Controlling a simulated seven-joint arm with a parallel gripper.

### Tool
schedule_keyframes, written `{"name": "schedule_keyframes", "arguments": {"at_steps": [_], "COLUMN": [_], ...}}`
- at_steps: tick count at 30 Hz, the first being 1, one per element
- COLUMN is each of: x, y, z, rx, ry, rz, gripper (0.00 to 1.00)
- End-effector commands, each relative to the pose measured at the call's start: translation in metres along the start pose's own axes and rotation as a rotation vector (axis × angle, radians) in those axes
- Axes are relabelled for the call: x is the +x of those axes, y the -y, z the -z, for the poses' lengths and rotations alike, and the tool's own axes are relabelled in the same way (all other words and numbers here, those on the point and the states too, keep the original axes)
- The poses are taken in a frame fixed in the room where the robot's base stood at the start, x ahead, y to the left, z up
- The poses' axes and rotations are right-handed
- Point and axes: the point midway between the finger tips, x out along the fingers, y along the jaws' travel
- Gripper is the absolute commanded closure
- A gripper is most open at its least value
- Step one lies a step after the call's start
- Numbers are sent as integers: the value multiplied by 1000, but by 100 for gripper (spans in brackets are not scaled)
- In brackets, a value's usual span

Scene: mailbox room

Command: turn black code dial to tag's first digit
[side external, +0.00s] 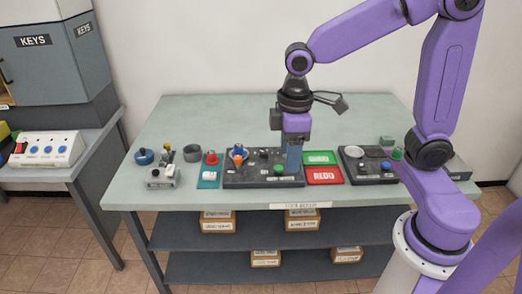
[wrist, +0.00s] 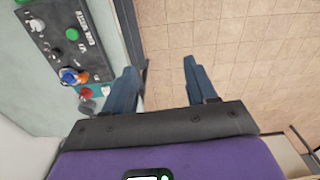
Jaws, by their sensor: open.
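A dark panel (side external: 240,180) lies on the table below my gripper (side external: 294,160); it also shows at the left of the wrist view (wrist: 88,28). It carries a green button (side external: 278,169), a pale round dial with a blue and orange piece on it (side external: 238,156), and dark knobs (side external: 263,154). I cannot tell for sure which knob is the black code dial, and no digits are readable. My gripper points down by the panel's right part. In the wrist view its blue fingers (wrist: 162,82) are apart with nothing between them. I cannot identify the tag.
Green and red plates (side external: 324,175) lie right of the panel, with another dark panel (side external: 368,178) beyond. Small knobs and a grey box (side external: 162,178) stand at the left. The table's back (side external: 200,115) is clear. A KEYS cabinet (side external: 45,70) stands far left.

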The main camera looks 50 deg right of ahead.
Motion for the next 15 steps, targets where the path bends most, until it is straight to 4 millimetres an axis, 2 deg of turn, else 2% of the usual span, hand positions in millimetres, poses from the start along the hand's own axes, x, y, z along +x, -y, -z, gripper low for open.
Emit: {"name": "schedule_keyframes", "arguments": {"at_steps": [1,6,11,15], "x": [2,8,18,32], "y": [-20,-89,-163,-229], "z": [14,45,58,54], "rx": [37,142,241,327], "ry": [5,10,14,18], "rz": [0,-2,-2,-2], "gripper": [43,43,43,43]}}
